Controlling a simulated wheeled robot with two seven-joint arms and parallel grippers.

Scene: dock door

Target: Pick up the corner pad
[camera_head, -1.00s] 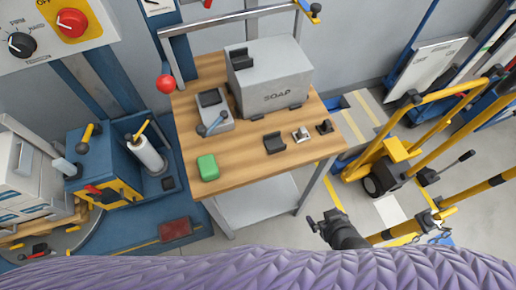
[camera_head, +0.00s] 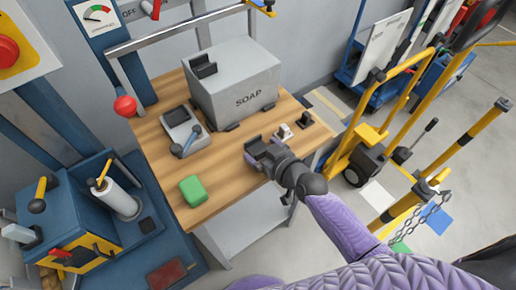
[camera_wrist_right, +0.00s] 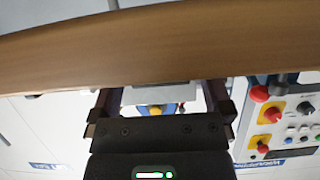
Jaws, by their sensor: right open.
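Several dark corner pieces show in the head view: one (camera_head: 203,66) sits on top of the grey SOAP box (camera_head: 235,85), and a small black one (camera_head: 306,119) lies on the wooden table top near its right edge. My right gripper (camera_head: 259,151) is over the table's front right part, where another dark pad lay. It largely hides that pad, and I cannot tell pad from fingers there. In the wrist view the right gripper (camera_wrist_right: 162,103) is open, with nothing seen held between its fingers. My left gripper is out of view.
The wooden table (camera_head: 240,172) also holds a green block (camera_head: 193,191), a grey device with a lever (camera_head: 183,125) and a small whitish piece (camera_head: 285,131). A yellow trolley (camera_head: 385,115) stands to the right. The table's edge crosses the wrist view (camera_wrist_right: 160,45).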

